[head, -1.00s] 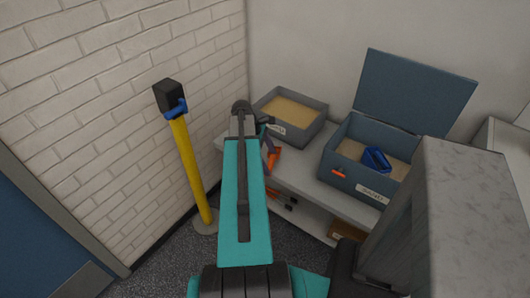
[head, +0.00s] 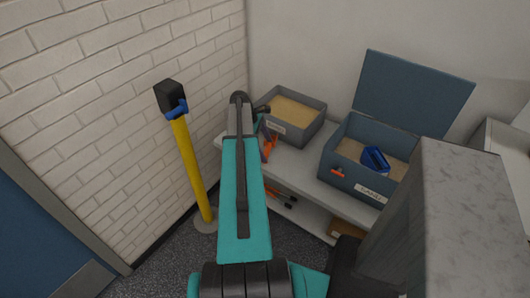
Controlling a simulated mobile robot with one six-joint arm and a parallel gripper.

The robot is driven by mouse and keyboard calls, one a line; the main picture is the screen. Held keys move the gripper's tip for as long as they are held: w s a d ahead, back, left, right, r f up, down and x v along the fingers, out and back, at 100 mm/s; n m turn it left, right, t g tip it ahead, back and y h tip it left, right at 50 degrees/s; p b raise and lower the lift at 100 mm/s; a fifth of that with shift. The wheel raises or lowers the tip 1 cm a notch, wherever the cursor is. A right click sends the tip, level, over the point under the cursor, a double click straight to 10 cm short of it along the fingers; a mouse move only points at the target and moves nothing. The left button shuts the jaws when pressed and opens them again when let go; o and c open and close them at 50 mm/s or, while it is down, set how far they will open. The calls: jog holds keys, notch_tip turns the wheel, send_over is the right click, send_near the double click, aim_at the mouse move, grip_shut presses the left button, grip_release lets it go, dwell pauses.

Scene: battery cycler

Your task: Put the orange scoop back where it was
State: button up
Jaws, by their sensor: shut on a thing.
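The orange scoop (head: 270,147) shows only in part beside my arm, in front of the grey open box. My gripper (head: 264,136) is shut on it and holds it near the left end of the grey bench (head: 300,163). My arm hides much of the gripper and part of the scoop. I cannot tell whether the scoop touches the bench top.
The grey box (head: 318,127) holds tan material. A blue bin (head: 333,187) has its lid (head: 413,93) raised, and a blue scoop (head: 375,160) lies in its sand. A yellow post (head: 191,170) stands left. A grey block (head: 470,220) rises at right.

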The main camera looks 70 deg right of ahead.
aim_at(265, 152)
jog(key=shift+f, duration=0.1)
jog(key=shift+f+p, duration=0.5)
jog(key=shift+f, duration=1.2)
jog(key=o, duration=1.2)
jog(key=shift+f, duration=0.1)
jog(key=shift+b+v, duration=1.15)
jog(key=shift+v, duration=4.95)
jog(key=shift+s, duration=0.1)
